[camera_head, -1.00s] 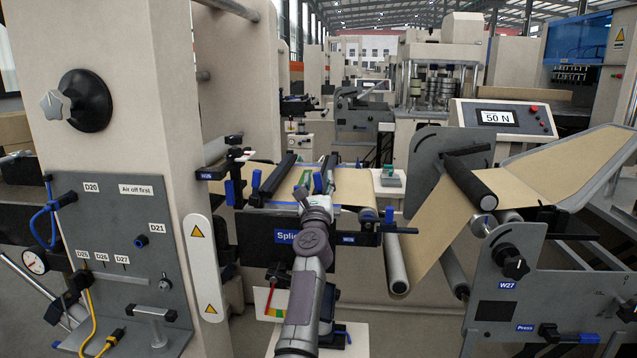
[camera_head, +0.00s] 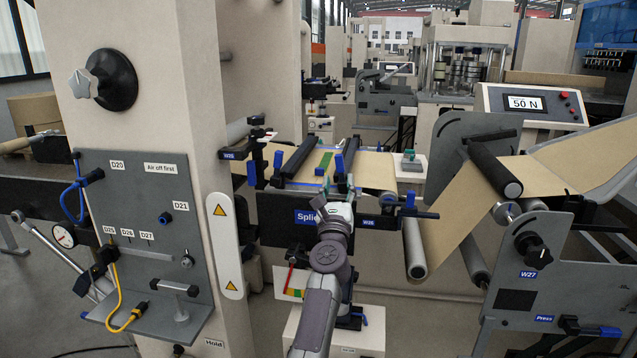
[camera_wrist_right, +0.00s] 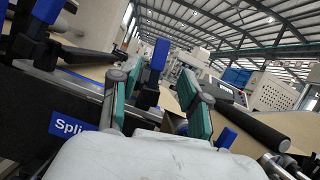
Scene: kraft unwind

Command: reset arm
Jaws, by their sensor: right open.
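My right arm comes up from the bottom of the head view. Its gripper (camera_head: 340,184) is at the front edge of the splice table (camera_head: 375,172), just above the blue "Splice" sign (camera_head: 307,217). In the right wrist view the gripper (camera_wrist_right: 160,100) shows two green-padded fingers spread apart with nothing between them. Whether a finger touches the table edge cannot be told. My left arm and gripper are not in view.
Rollers and brown kraft web (camera_head: 450,205) lie right of the gripper, beside the grey W27 plate (camera_head: 525,275). A cream column with a grey valve panel (camera_head: 140,235) stands at left. A tension display (camera_head: 524,103) reads 50 N.

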